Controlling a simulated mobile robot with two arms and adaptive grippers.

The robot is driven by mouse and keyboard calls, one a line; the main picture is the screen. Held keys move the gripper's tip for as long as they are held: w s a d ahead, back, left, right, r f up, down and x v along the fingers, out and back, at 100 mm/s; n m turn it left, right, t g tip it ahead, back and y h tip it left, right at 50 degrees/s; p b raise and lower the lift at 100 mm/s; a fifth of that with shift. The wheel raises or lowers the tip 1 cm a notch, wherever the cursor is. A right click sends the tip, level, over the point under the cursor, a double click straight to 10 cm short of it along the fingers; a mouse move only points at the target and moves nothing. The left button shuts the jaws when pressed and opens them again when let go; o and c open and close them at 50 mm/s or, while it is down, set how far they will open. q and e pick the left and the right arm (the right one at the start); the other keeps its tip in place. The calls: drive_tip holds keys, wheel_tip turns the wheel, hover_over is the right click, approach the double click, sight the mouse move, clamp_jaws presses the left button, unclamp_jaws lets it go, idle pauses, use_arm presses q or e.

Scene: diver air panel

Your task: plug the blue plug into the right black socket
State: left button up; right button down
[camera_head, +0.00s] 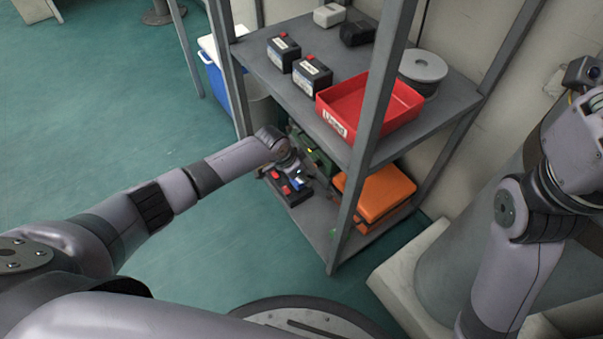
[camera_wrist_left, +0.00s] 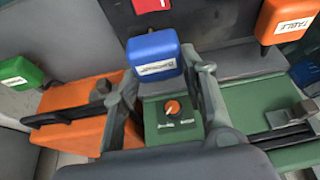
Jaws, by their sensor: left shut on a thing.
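The blue plug (camera_wrist_left: 153,54), a block with a white label, sits between the fingertips of my left gripper (camera_wrist_left: 164,72) in the left wrist view. The gripper is shut on it. In the head view my left gripper (camera_head: 289,163) reaches into the lower shelf, and a small blue patch of the plug (camera_head: 298,180) shows beside it. A dark unit with red parts (camera_head: 290,192) lies there, close to the gripper. I cannot make out the right black socket in either view. My right arm shows at the right, but its gripper is out of view.
A green box with an orange knob (camera_wrist_left: 172,108) lies beyond the fingers. An orange case (camera_head: 375,192) stands right on the lower shelf. The shelf's front post (camera_head: 358,160) and upper board (camera_head: 262,62) bound the space. A red tray (camera_head: 368,103) sits above.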

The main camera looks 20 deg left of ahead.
use_arm(q)
drive_tip(key=shift+f, duration=0.35)
idle(0.5)
drive_tip(key=shift+f, duration=0.5)
idle(1.0)
drive_tip(key=o, duration=1.4)
drive_tip(key=shift+r, duration=0.1)
drive_tip(key=v, duration=1.2)
